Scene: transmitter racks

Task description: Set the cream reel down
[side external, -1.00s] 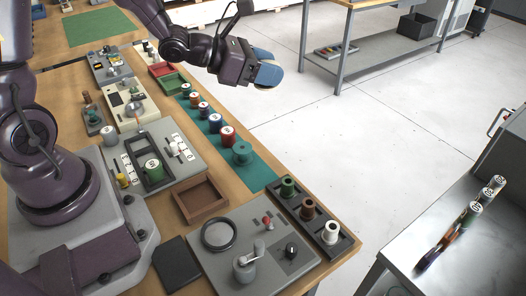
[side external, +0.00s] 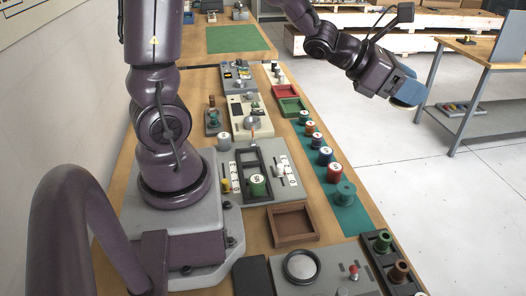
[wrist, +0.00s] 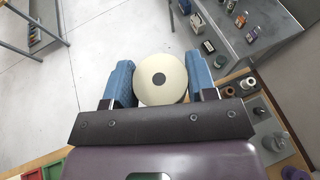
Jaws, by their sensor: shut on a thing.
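The cream reel (wrist: 161,79) is a round pale disc with a dark centre hole. In the wrist view it sits between the two blue fingers of my gripper (wrist: 161,84), which touch it on both sides. In the side view my gripper (side external: 410,94) is raised out to the right of the bench, over the floor.
A teal mat (side external: 350,217) carries a row of coloured reels along the bench's right edge. A brown open tray (side external: 292,228) stands left of the mat. A dark rack (side external: 383,262) holds green and brown reels. Red (side external: 286,92) and green trays lie farther back. A grey shelf table (side external: 470,90) stands at right.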

